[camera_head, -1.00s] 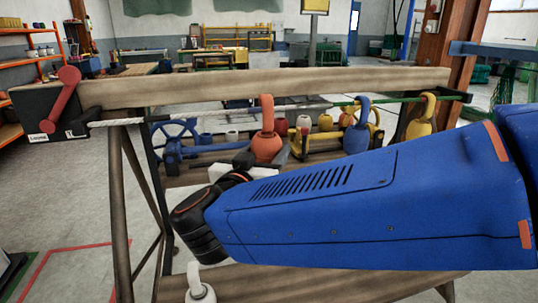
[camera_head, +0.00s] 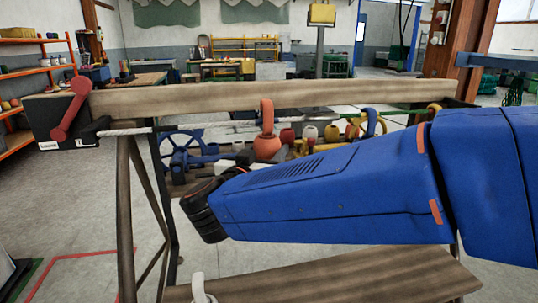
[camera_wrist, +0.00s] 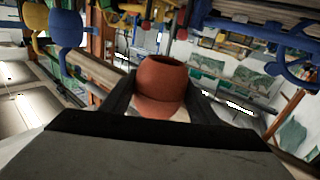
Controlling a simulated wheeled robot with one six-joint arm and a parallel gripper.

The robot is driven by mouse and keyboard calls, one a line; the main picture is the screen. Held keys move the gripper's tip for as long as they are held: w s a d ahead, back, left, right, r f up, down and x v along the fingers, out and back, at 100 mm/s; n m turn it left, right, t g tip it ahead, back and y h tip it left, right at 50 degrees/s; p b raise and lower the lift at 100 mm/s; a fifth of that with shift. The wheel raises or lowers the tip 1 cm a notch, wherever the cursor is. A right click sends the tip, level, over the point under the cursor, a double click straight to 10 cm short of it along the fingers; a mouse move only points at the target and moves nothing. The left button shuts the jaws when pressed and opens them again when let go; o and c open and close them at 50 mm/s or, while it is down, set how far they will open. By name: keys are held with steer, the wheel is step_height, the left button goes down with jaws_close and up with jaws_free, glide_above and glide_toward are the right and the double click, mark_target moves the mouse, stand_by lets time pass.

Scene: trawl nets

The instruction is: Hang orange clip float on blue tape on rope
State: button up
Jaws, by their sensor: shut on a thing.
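The orange clip float (camera_head: 267,148) is upright, its hook loop level with the rope (camera_head: 128,131) in the head view. I cannot tell whether the hook is around the rope or only in front of it. My gripper (camera_wrist: 158,100) is shut on the float, with black fingers on both sides of its body (camera_wrist: 160,85) in the wrist view. In the head view my blue arm hides part of the scene and the fingertips are not clear. The rope is white at left and green further right. I cannot make out the blue tape.
A blue float (camera_head: 370,122) and a yellow float (camera_head: 433,108) are at the rope's right part. A blue handwheel (camera_head: 183,150) stands behind at left. A white float (camera_head: 200,288) is at the lower front.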

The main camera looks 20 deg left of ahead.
steer(key=shift+w+f, duration=0.1)
steer(key=shift+f, duration=1.3)
steer(key=o, duration=1.2)
steer(key=s, duration=1.7)
steer(key=shift+s+a, duration=0.2)
steer(key=shift+a, duration=0.2)
